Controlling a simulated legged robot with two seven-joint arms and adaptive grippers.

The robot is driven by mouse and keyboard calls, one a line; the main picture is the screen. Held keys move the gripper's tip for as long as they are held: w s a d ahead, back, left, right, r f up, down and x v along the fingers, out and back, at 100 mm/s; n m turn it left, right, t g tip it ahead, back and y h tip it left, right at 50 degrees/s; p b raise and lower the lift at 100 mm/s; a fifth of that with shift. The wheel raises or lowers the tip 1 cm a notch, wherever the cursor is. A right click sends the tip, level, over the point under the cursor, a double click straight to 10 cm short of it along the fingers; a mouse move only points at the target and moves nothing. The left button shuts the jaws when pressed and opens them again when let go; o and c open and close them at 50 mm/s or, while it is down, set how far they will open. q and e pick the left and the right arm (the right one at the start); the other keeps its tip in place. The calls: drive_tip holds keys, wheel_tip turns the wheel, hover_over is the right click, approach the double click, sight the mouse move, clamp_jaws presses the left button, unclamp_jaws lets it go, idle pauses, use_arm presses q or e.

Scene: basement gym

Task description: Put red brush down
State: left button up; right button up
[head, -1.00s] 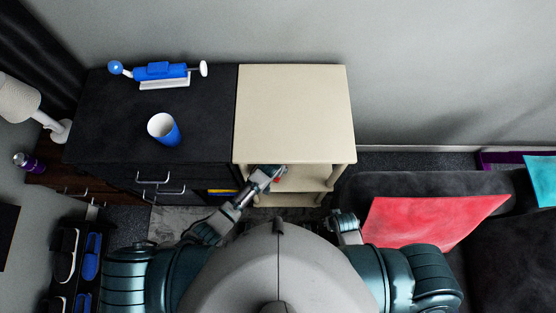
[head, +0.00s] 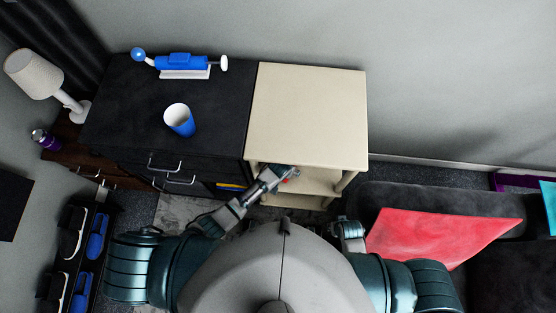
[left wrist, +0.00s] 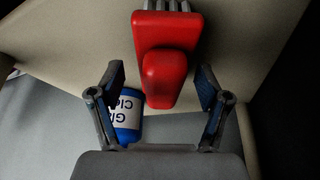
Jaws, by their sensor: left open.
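The red brush (left wrist: 168,55) shows in the left wrist view, with its block at the top and its rounded handle end between my fingers. Grey bristles show at its upper edge. My left gripper (left wrist: 160,88) is open, one finger on each side of the brush with gaps. In the head view the left gripper (head: 287,176) is at the open front of the cream shelf unit (head: 310,110), just below its top; only a bit of red (head: 285,181) shows there. Whether the brush rests on a surface cannot be told. My right gripper (head: 349,232) is low, right of my body; its fingers are unclear.
A blue bottle with a white label (left wrist: 127,115) is close to the left finger in the wrist view. The cream top is bare.

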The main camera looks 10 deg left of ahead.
use_arm(q)
drive_tip(key=v, duration=0.1)
drive_tip(key=p+v, duration=0.1)
drive_tip(key=v, duration=0.1)
drive_tip(key=s+p+v, duration=0.1)
drive_tip(key=v, duration=0.1)
drive_tip(key=shift+a+f, duration=0.2)
drive_tip(key=shift+a, duration=0.1)
drive_tip(key=s+a+p, duration=0.1)
drive_tip(key=s+a, duration=0.3)
drive_tip(key=s, duration=0.5)
drive_tip(key=shift+s+a+f, duration=0.15)
drive_tip(key=shift+s+f, duration=0.05)
drive_tip(key=shift+s, duration=0.15)
use_arm(e)
drive_tip(key=s+f, duration=0.4)
drive_tip(key=f, duration=0.4)
drive_tip(key=shift+s+d+f+g, duration=0.2)
drive_tip(key=shift+f+g, duration=0.1)
drive_tip(key=shift+f, duration=0.1)
use_arm(q)
drive_tip(key=s+a+f+n+g+y, duration=0.1)
drive_tip(key=s+a+f+n+g, duration=0.1)
drive_tip(key=s+a+f, duration=1.1)
drive_tip(key=s+a, duration=0.1)
drive_tip(key=a, duration=0.2)
drive_tip(key=shift+f+y, duration=0.15)
drive_tip(key=shift+y, duration=0.15)
use_arm(e)
drive_tip(key=shift+a, duration=0.1)
